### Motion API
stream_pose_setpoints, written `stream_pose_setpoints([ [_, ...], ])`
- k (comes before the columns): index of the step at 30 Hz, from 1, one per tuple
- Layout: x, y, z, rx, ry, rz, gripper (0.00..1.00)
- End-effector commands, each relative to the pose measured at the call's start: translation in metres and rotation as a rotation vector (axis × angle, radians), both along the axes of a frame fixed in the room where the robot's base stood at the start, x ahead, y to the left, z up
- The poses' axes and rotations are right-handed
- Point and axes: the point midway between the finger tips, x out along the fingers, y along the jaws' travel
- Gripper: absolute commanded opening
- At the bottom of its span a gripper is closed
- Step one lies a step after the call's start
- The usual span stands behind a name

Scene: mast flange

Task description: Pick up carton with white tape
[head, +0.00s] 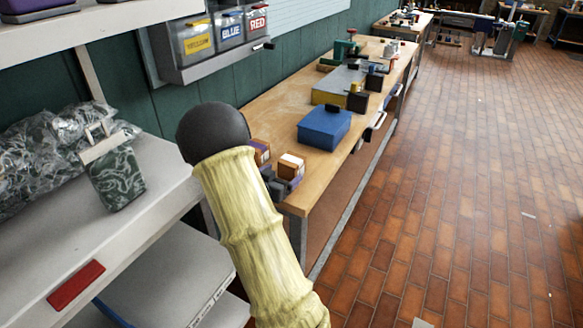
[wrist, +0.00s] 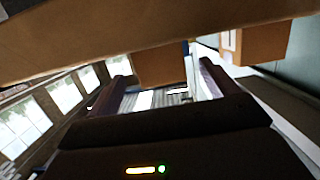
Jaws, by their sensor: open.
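Two small brown cartons stand on the near end of the wooden workbench (head: 262,115). The right carton (head: 291,166) shows a pale white patch on top; the left carton (head: 260,151) is partly hidden behind my arm. My gripper (head: 276,182) is at the bench's near end, close in front of the right carton. In the wrist view, which looks upside down, my open gripper (wrist: 167,78) has a plain brown carton (wrist: 160,64) beyond and between its fingers, apparently not gripped. Another carton (wrist: 262,43) with a white strip stands off to the right.
A blue box (head: 325,127) lies farther along the bench, with several tools and blocks behind it. Labelled bins (head: 230,27) hang on the wall above. A grey shelf (head: 150,205) with a plastic-wrapped bundle (head: 60,145) is at left.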

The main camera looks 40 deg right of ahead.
Motion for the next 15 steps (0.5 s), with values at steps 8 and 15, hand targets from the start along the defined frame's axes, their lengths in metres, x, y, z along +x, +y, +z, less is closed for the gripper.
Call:
stream_pose_setpoints([
  [8,0.0,-0.001,0.0,0.0,0.0,-0.001,0.86],
  [15,0.007,-0.02,-0.01,0.0,0.001,-0.003,0.86],
])
